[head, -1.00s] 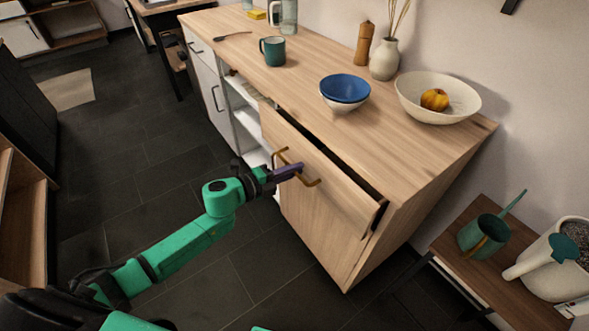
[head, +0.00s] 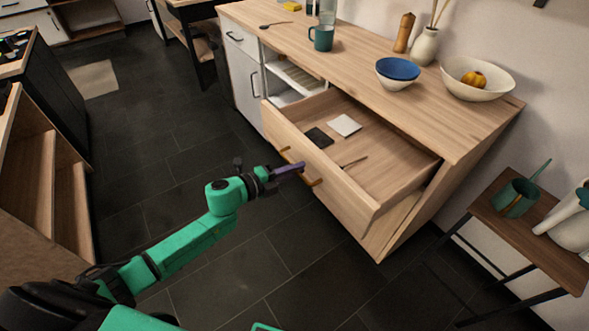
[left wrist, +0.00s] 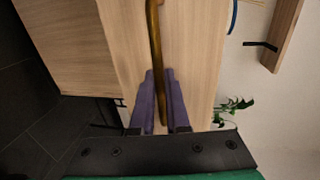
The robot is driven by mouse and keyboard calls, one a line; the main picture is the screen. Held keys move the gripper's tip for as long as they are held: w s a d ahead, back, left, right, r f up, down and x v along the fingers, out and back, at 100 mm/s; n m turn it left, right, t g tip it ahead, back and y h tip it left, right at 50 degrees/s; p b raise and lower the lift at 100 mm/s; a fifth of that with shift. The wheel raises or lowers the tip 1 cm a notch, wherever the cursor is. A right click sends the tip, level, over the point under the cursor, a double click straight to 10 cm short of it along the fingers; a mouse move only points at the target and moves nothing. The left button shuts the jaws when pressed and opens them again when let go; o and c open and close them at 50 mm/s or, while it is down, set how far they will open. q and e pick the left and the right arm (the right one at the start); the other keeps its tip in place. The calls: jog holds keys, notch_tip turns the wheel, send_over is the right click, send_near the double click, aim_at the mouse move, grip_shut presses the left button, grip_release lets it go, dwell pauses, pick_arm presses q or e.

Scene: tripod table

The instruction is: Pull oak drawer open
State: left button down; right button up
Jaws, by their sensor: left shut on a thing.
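The oak drawer (head: 325,182) is well out of the wooden cabinet in the head view, and its inside shows. A dark flat item (head: 319,137), a white square item (head: 344,125) and a thin brown stick-like item (head: 354,161) lie in it. My left gripper (head: 300,168) is at the drawer front, shut on the brass bar handle (head: 311,182). In the left wrist view the purple fingers (left wrist: 160,90) stand on either side of the handle (left wrist: 155,40). My right gripper is not in view.
On the cabinet top (head: 350,65) stand a teal mug (head: 321,38), stacked bowls (head: 397,73) and a cream bowl (head: 478,80). Dark floor before the drawer is clear.

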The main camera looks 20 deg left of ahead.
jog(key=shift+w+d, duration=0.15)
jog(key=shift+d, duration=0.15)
pick_arm(q)
jog(key=c, duration=0.9)
grip_release()
jog(key=v, duration=1.4)
jog(key=shift+s+a, duration=0.1)
jog(key=shift+s, duration=0.15)
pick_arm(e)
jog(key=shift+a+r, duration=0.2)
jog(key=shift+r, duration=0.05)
pick_arm(q)
jog(key=shift+p, duration=0.3)
